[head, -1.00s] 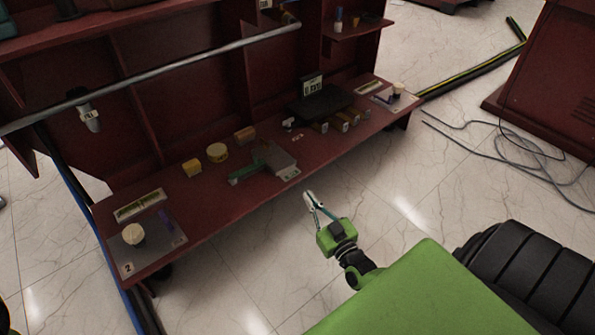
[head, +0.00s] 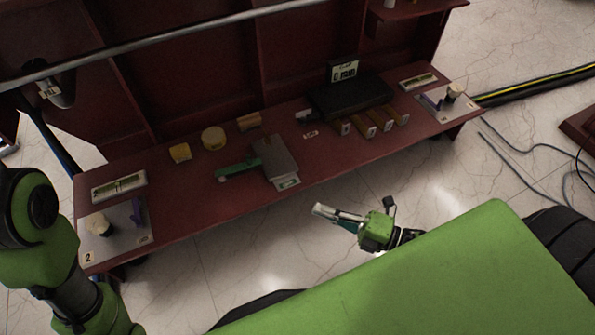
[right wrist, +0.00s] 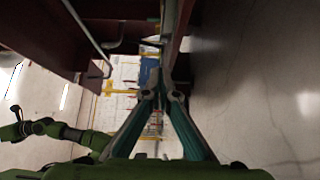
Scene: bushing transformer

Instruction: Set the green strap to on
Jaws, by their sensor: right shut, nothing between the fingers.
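A green strap-like lever (head: 237,169) lies at the left side of a grey box (head: 277,158) on the dark red shelf (head: 200,213). It points left, with a pale round end. My right gripper (head: 322,212) is shut and empty, in front of the shelf's front edge and to the right of the grey box, apart from both. In the right wrist view its fingers (right wrist: 160,88) meet at the tips.
Yellow pieces (head: 213,138) stand behind the lever. A black device (head: 350,97) with several connectors sits to the right. A plate with a knob (head: 98,223) is at the left end. A grey rail (head: 200,34) crosses above. The floor in front is clear.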

